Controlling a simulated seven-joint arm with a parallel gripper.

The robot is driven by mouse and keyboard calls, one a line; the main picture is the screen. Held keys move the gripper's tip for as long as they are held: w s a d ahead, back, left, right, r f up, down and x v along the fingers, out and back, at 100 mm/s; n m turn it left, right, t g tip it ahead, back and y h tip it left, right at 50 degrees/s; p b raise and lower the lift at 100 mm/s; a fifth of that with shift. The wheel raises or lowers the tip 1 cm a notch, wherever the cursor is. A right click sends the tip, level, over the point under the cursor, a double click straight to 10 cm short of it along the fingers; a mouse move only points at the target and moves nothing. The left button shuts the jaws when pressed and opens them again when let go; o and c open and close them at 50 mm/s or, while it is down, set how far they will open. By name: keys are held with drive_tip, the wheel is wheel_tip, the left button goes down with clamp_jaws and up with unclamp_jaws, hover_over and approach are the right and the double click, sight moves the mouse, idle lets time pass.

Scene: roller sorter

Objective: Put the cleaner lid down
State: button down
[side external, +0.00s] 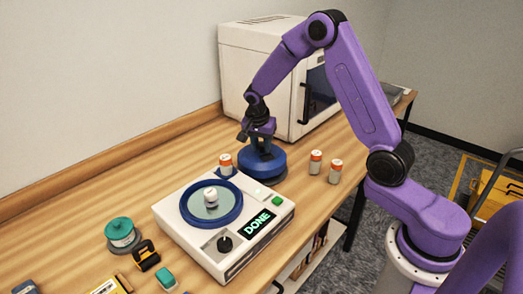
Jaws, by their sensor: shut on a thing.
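The cleaner lid (264,164) is a round blue disc with a raised grip in its middle. It is at or just above the wooden table, behind and to the right of the white sorter machine (180,213); I cannot tell whether it touches the table. My gripper (262,143) points down and is shut on the lid's grip, with the fingertips partly hidden. The machine's round blue-rimmed bowl (240,207) is uncovered, and a small white-topped jar (210,196) stands in it. The machine's display (257,224) reads DONE.
Orange-capped jars stand near the lid: one to its left (226,164) and two to its right (315,162) (336,171). A white oven-like box (262,75) is behind. A teal-topped container (121,233) and small items lie at the front left.

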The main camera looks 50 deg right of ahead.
sight(262, 154)
drive_tip(key=shift+f, duration=1.1)
drive_tip(key=shift+f, duration=0.15)
drive_tip(key=c, duration=0.8)
unclamp_jaws()
